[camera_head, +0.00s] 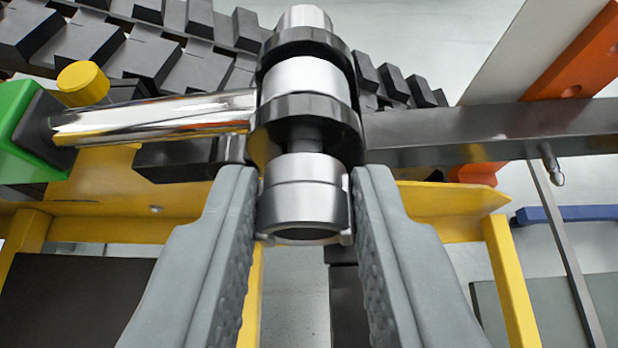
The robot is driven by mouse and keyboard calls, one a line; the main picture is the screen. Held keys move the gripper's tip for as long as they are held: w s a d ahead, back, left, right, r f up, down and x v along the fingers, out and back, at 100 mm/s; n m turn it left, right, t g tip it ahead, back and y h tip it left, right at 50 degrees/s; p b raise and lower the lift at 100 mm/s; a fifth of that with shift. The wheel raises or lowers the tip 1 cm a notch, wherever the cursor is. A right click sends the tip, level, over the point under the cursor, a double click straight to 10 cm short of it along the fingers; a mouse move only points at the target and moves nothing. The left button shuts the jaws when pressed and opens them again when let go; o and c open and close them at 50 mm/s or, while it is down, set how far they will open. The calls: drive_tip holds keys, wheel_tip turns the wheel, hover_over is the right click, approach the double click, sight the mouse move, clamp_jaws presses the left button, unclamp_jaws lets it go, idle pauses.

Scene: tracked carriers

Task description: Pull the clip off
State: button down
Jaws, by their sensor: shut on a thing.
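A grey metal clip (303,208) sits around the near end of a silver pin, with small tabs at its lower edge. The pin passes through black rings (305,115) joining a chrome rod and a dark bar. My gripper (304,200) has one grey, ridged finger on each side of the clip and is shut on it. The clip appears still in line with the pin. The finger pads' exact contact with its sides is partly hidden.
The chrome rod (155,118) runs left to a green block (25,130). The dark bar (480,135) runs right. Black track links (150,55) lie behind. A yellow frame (130,185) stands below, with a blue bar (565,214) at the right.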

drive_tip(key=shift+s, duration=0.25)
drive_tip(key=shift+s, duration=1.1)
drive_tip(key=shift+s, duration=0.3)
drive_tip(key=shift+s, duration=1.65)
